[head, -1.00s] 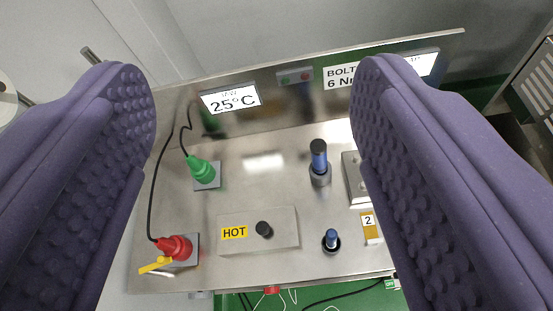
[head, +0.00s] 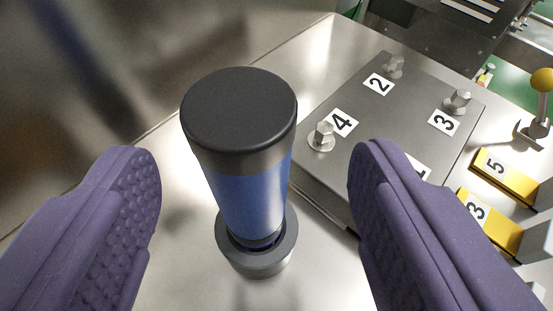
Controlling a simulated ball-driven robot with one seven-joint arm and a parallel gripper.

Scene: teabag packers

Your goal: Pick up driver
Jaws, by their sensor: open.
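The driver (head: 247,195) has a blue body and a black cap. It stands upright in a round grey holder (head: 262,262) on the metal worktop, in the middle of the head view. My gripper (head: 255,165) is open, with one purple ridged finger on each side of the driver. Both fingers are apart from it, with a gap on either side. The driver's lower end is hidden inside the holder.
A grey metal plate (head: 390,105) with several bolts and number labels lies right of the driver. Yellow numbered blocks (head: 505,176) and a yellow-knobbed lever (head: 541,85) are at far right. The worktop (head: 165,205) left of the driver is clear.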

